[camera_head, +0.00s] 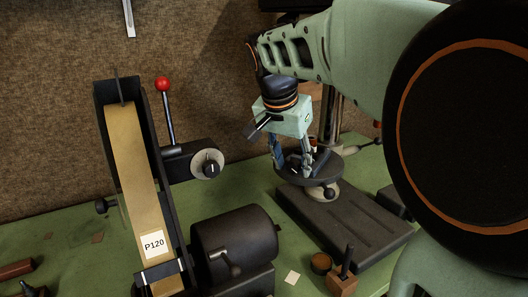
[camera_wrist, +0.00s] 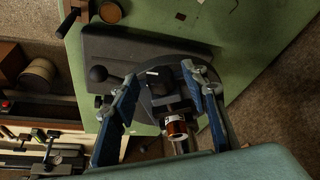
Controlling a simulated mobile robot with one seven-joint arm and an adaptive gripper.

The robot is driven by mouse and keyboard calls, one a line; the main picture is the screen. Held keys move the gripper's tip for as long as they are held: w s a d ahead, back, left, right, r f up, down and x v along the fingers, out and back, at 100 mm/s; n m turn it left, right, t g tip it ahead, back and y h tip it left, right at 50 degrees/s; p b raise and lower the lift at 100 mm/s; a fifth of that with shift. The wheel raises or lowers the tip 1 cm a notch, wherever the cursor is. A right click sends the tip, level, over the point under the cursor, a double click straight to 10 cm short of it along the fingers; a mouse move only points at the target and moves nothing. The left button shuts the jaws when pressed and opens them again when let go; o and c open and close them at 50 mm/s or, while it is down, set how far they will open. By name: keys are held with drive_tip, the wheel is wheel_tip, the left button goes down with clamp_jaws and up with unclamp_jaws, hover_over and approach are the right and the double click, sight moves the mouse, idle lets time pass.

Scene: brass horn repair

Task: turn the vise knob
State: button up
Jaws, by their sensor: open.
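My gripper (camera_head: 292,168) points down over the round dark table (camera_head: 318,178) of a stand at the back right. In the wrist view my gripper (camera_wrist: 160,74) is open, its two blue-sided fingers apart. Between and below the fingers lies a small dark vise-like block (camera_wrist: 160,88) with a short pale bar. I cannot tell which part is the vise knob, or whether the fingers touch anything.
A belt sander (camera_head: 137,165) marked P120 stands at the left, with a red-topped lever (camera_head: 162,84) and a dark motor drum (camera_head: 235,243). The stand's dark base (camera_head: 345,226) lies on the green bench. A wooden block (camera_head: 342,284) with a dark post stands in front.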

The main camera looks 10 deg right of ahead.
drive_tip(key=shift+c, duration=0.5)
clamp_jaws()
drive_tip(key=shift+r+p, duration=0.1)
drive_tip(key=shift+p, duration=0.2)
drive_tip(key=shift+w+a+r+g+h+p, duration=0.15)
drive_tip(key=shift+g+h+p, duration=0.3)
drive_tip(key=shift+p, duration=0.3)
drive_tip(key=g+h+p, duration=0.1)
drive_tip(key=p, duration=0.1)
drive_tip(key=shift+a+n+h+p, duration=0.1)
drive_tip(key=shift+n+h+p, duration=0.25)
drive_tip(key=shift+n, duration=0.05)
drive_tip(key=h+p, duration=0.1)
drive_tip(key=g+h+p, duration=0.1)
drive_tip(key=p, duration=0.1)
drive_tip(key=shift+w+a+f+n+g, duration=0.15)
drive_tip(key=shift+f+n+g, duration=0.1)
drive_tip(key=shift+n, duration=0.05)
drive_tip(key=shift+f, duration=0.1)
